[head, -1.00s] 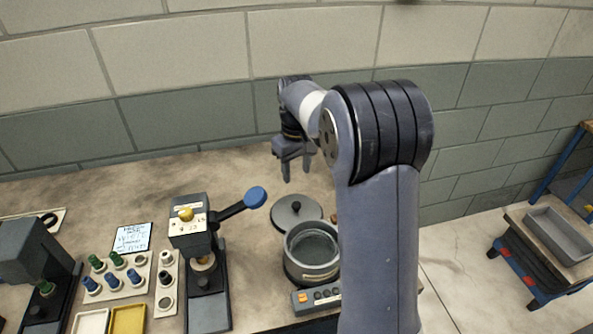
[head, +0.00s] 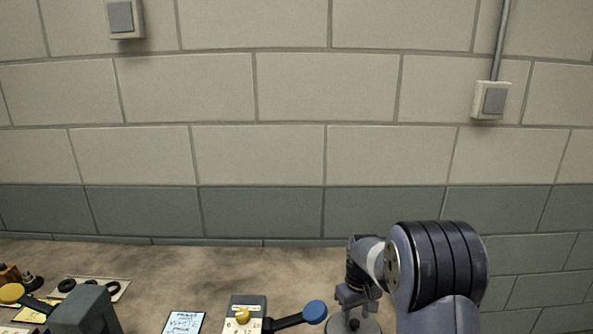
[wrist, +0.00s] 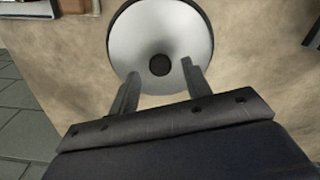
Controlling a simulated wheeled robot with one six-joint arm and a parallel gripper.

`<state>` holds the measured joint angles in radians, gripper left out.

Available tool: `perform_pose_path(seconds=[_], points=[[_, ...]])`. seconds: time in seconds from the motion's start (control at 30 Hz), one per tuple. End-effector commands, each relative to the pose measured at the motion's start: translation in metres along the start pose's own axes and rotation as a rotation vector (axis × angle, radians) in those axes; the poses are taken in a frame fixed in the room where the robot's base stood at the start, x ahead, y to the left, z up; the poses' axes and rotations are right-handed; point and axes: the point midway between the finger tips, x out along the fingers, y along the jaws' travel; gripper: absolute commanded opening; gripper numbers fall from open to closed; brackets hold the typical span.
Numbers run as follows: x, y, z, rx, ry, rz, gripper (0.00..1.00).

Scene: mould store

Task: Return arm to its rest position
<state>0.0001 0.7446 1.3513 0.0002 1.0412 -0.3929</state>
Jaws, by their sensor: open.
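My arm rises at the lower right of the head view, with its dark ribbed joint in front of the wall. My gripper (head: 357,297) hangs over the bench, fingers pointing down. In the wrist view the two fingers of my gripper (wrist: 158,75) stand apart with nothing between them. Below them is a round grey lid (wrist: 160,22) with a dark knob. The lid (head: 345,327) shows partly at the bottom edge of the head view, under the gripper and apart from it.
A press with a blue-knobbed lever (head: 314,311) stands left of my gripper. A written card (head: 184,322) and a dark machine (head: 86,310) are farther left. The bare bench (head: 190,270) runs back to the block wall (head: 260,150).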

Motion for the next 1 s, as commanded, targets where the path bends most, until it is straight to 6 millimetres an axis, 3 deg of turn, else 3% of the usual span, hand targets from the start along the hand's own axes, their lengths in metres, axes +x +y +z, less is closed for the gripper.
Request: perform_pose_path(seconds=[0.23, 0.57, 0.73, 0.93, 1.0], points=[[-0.017, 0.000, 0.001, 0.000, -0.002, -0.001, 0.46], [-0.019, 0.000, 0.001, 0.000, -0.004, -0.001, 0.46], [-0.010, -0.001, 0.002, 0.000, -0.007, -0.003, 0.46], [0.016, -0.001, 0.001, 0.000, -0.004, -0.002, 0.46], [-0.003, 0.000, -0.001, 0.000, 0.003, 0.001, 0.46]])
